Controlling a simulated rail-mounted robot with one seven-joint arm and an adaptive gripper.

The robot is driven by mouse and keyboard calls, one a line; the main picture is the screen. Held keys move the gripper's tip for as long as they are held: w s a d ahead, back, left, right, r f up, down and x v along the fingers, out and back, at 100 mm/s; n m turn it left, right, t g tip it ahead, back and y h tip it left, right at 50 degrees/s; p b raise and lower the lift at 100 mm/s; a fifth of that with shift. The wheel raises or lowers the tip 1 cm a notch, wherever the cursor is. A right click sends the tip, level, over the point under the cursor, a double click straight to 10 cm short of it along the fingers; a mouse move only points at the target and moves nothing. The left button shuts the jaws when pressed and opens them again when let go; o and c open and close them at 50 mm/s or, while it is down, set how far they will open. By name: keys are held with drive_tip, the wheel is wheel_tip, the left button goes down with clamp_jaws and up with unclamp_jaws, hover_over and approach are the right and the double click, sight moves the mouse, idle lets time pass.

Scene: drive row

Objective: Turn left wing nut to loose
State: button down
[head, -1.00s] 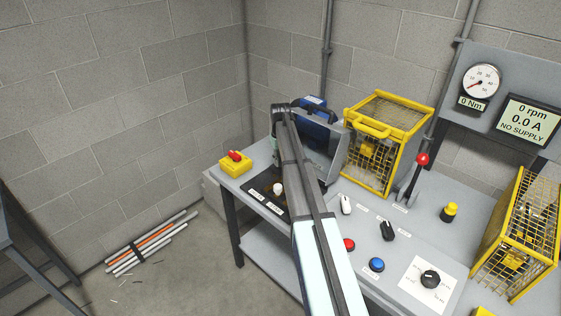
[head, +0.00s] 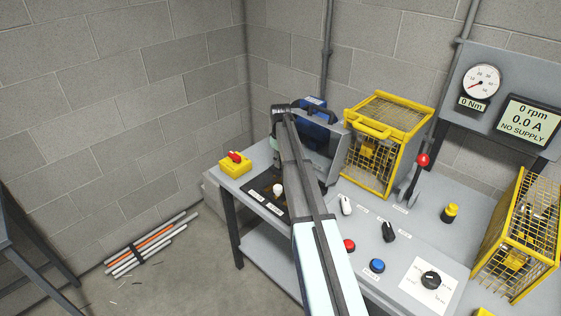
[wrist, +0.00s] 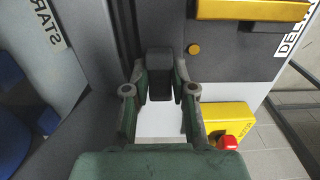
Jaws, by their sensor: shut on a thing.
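My gripper (wrist: 160,82) shows large in the wrist view, its green fingers closed in over the dark terminal plate (wrist: 225,70). A round brass-yellow stud (wrist: 193,48) shows just beyond the right finger. A yellow bar (wrist: 250,9) lies farther off, by a DELTA label (wrist: 290,38). In the head view my arm reaches over the bench and my gripper (head: 276,148) is mostly hidden behind it, above the dark plate (head: 262,184). A white knob (head: 278,189) stands there.
A yellow box with a red switch (head: 235,162) stands on the bench's left end, near my gripper. A grey case (head: 323,152) and a yellow cage (head: 385,145) stand behind. Buttons, switches and a red-knobbed lever (head: 422,160) lie to the right.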

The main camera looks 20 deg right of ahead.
drive_tip(key=c, duration=1)
unclamp_jaws()
drive_tip(key=shift+o, duration=0.2)
wheel_tip(320, 180, up, 12)
